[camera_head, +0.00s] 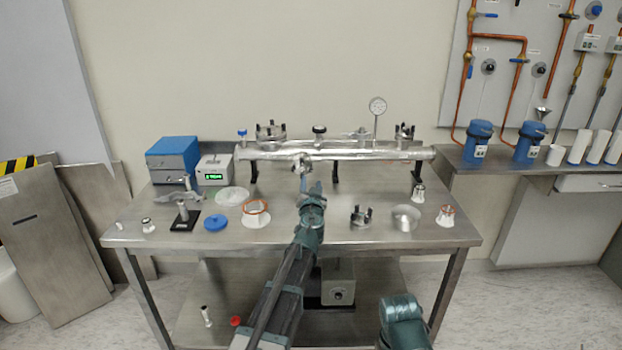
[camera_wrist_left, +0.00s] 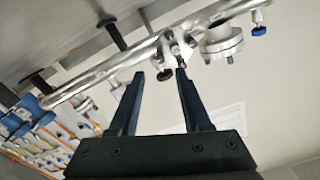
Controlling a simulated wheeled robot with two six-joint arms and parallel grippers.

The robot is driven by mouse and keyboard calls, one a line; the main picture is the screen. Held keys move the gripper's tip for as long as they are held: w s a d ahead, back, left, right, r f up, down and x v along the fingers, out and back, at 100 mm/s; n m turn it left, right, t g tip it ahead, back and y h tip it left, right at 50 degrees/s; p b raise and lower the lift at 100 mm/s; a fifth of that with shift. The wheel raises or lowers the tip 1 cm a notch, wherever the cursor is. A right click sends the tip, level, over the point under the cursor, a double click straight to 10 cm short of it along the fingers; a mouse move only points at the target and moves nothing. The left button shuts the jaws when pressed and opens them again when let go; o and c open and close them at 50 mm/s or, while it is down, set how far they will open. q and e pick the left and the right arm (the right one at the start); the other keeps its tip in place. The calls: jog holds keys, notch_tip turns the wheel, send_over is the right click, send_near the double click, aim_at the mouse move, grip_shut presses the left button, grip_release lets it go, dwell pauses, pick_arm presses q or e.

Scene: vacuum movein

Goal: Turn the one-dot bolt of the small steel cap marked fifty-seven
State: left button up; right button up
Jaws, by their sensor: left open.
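A steel pipe (camera_head: 350,154) runs along the back of the bench. A small steel fitting (camera_head: 302,161) with clamp parts sits on its front; it also shows in the left wrist view (camera_wrist_left: 176,46), with a dark bolt or knob (camera_wrist_left: 165,75) on it. I cannot read any number or dots, so I cannot confirm that it is the cap marked fifty-seven. My left gripper (camera_head: 304,183) is open, its tips close to this fitting. In the left wrist view the bolt lies between the gripper tips (camera_wrist_left: 160,72); contact cannot be told. My right gripper is not in view.
The steel bench (camera_head: 340,237) holds a blue box (camera_head: 172,153), a blue lid (camera_head: 215,223), white flanged pieces (camera_head: 256,216) and a steel cup (camera_head: 404,218).

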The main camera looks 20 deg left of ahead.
pick_arm(q)
jog(key=v, duration=0.7)
jog(key=s+a+m, duration=0.1)
jog(key=a+m, duration=0.2)
jog(key=m, duration=1.1)
jog(key=s+a+m, duration=0.1)
jog(key=a+m, duration=0.1)
jog(key=m, duration=1.3)
jog(key=shift+a+r, duration=0.25)
jog(key=shift+a, duration=0.15)
jog(key=shift+w, duration=0.1)
